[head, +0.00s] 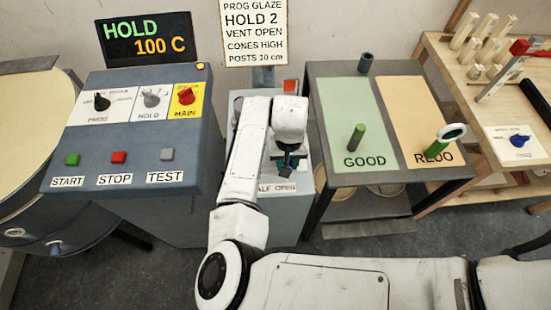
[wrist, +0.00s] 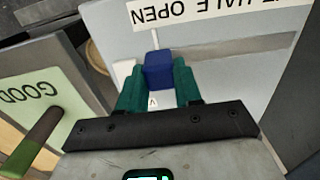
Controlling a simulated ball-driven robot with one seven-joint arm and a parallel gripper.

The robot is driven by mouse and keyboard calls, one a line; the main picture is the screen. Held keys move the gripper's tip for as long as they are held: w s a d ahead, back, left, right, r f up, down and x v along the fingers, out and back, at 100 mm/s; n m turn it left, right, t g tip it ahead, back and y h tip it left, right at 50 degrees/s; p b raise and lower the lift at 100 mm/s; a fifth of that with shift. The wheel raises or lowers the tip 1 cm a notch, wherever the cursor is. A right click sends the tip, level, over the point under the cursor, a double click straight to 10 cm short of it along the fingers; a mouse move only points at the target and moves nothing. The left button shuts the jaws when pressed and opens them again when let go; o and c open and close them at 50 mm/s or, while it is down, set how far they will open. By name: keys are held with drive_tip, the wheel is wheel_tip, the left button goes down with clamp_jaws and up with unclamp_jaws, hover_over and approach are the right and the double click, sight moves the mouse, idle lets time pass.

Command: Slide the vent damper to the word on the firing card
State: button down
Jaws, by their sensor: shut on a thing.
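The firing card (head: 253,32) on the wall in the head view reads VENT OPEN among its lines. The vent damper is a blue block (wrist: 158,70) on a grey box, at a slot (wrist: 240,54) that runs to the right in the wrist view. My gripper (wrist: 157,78) has its teal fingers on both sides of the block and is shut on it. The label strip (wrist: 205,10) appears upside down, with OPEN at its left; the block is below OPEN. In the head view my arm hides part of the label strip (head: 284,188) and most of the damper at my gripper (head: 287,164).
Left of the grey box stands a control console (head: 140,140) with knobs and buttons; its display (head: 148,39) reads HOLD 100 C. To the right is a table with a green GOOD area (head: 350,110) and an orange REDO area (head: 405,100).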

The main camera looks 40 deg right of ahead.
sight(290, 162)
drive_tip(key=shift+s+d+f, duration=0.1)
drive_tip(key=shift+s+d, duration=0.15)
drive_tip(key=c, duration=0.8)
unclamp_jaws()
drive_tip(key=shift+s+d, duration=0.1)
drive_tip(key=shift+o, duration=0.2)
drive_tip(key=shift+r, duration=0.65)
wheel_tip(290, 162, up, 10)
drive_tip(key=b, duration=0.1)
drive_tip(key=shift+f, duration=0.25)
